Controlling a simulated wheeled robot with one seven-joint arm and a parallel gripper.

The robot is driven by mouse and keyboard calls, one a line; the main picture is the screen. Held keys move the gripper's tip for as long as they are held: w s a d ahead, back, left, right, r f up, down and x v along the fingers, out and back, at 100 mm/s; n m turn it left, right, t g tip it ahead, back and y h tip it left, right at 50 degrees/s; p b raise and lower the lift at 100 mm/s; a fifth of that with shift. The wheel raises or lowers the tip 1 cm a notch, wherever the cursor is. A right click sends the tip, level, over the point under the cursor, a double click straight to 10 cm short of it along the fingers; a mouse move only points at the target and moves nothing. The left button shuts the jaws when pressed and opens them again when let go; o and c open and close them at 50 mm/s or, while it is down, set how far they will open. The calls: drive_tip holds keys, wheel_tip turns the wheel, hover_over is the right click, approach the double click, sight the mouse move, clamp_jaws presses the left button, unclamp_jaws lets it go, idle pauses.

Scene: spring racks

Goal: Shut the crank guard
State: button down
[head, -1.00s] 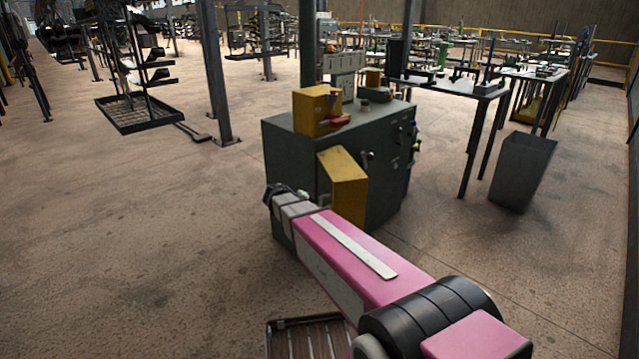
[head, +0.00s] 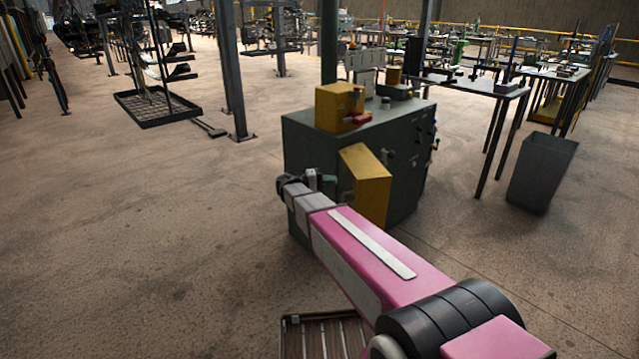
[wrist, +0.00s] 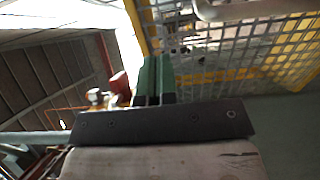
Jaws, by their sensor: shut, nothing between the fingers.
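The crank guard, taken to be the yellow panel (head: 367,187) on the dark green cabinet (head: 312,145), stands swung out at an angle from the cabinet's front. My gripper (head: 328,181) is just left of the panel's left edge; I cannot tell whether it touches. In the wrist view, my green fingers (wrist: 153,80) are together with nothing between them. A yellow-edged grey mesh (wrist: 225,50) fills the upper right of that view, close to the fingers; it may be the guard's inner side. The crank is not clearly seen.
A yellow box (head: 339,107) with a red part sits on the cabinet top. A grey bin (head: 541,172) and a table (head: 470,84) stand to the right. A slatted platform (head: 322,338) lies below my arm.

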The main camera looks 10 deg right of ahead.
sight(352, 178)
drive_tip(key=shift+w+d, duration=0.2)
drive_tip(key=shift+d, duration=1.3)
drive_tip(key=shift+w+d, duration=0.2)
drive_tip(key=shift+d, duration=1.25)
